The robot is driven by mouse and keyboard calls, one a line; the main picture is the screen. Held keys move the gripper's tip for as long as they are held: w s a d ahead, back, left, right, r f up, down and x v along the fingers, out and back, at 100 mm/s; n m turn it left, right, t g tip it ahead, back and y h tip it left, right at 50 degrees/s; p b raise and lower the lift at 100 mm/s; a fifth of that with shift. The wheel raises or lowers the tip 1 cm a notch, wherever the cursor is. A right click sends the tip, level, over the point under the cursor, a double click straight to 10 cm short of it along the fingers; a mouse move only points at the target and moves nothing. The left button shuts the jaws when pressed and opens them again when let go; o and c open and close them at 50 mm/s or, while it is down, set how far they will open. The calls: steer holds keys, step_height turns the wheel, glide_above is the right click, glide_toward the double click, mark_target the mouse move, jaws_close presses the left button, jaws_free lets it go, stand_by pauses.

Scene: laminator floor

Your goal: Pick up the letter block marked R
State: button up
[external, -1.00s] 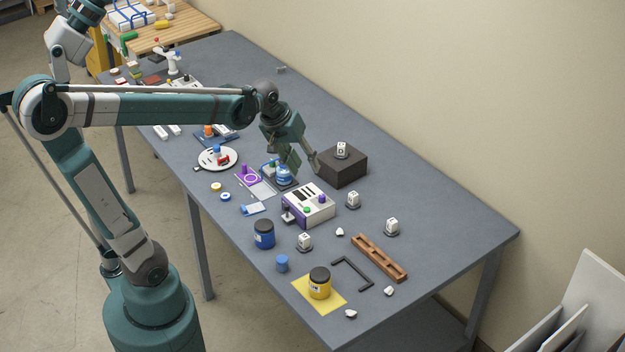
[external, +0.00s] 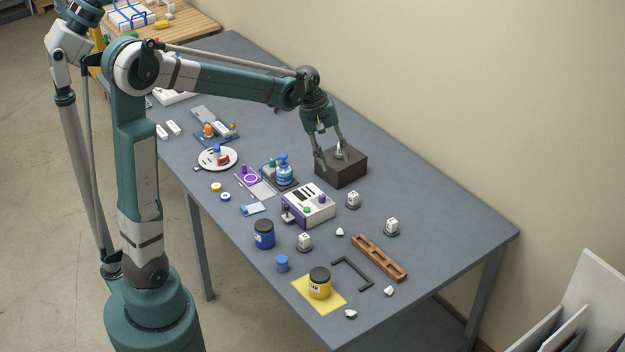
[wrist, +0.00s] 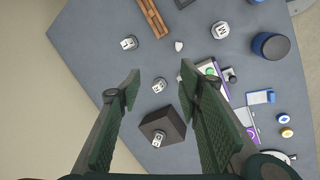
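Several white letter blocks on dark round bases are in view. One block (wrist: 158,139) sits on top of a dark box (wrist: 170,120), between my fingers in the wrist view; its mark may be R, but is too small to be sure. In the external view my gripper (external: 332,157) is over the dark box (external: 344,173), its fingers around the block's place and partly hiding it. My gripper (wrist: 160,73) is open and empty, fingers spread wide. Other blocks stand on the table: one near the machine (external: 352,199), one at right (external: 392,226), one in front (external: 304,241).
A white and purple machine (external: 308,205) stands left of the dark box's front. The tabletop right of the box is clear.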

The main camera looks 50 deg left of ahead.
steer(key=w+a+f+n+g+h, duration=0.1)
steer(key=w+a+f+n, duration=0.4)
steer(key=w+f, duration=0.5)
steer(key=n+g+h+b, duration=0.1)
steer(key=n, duration=0.1)
glide_toward(353, 193)
steer(key=x, duration=0.2)
steer(key=shift+d+f, duration=0.2)
steer(key=shift+f, duration=0.3)
steer(key=shift+x, duration=1.25)
steer(key=shift+b+x, duration=0.3)
steer(key=shift+x, duration=2.3)
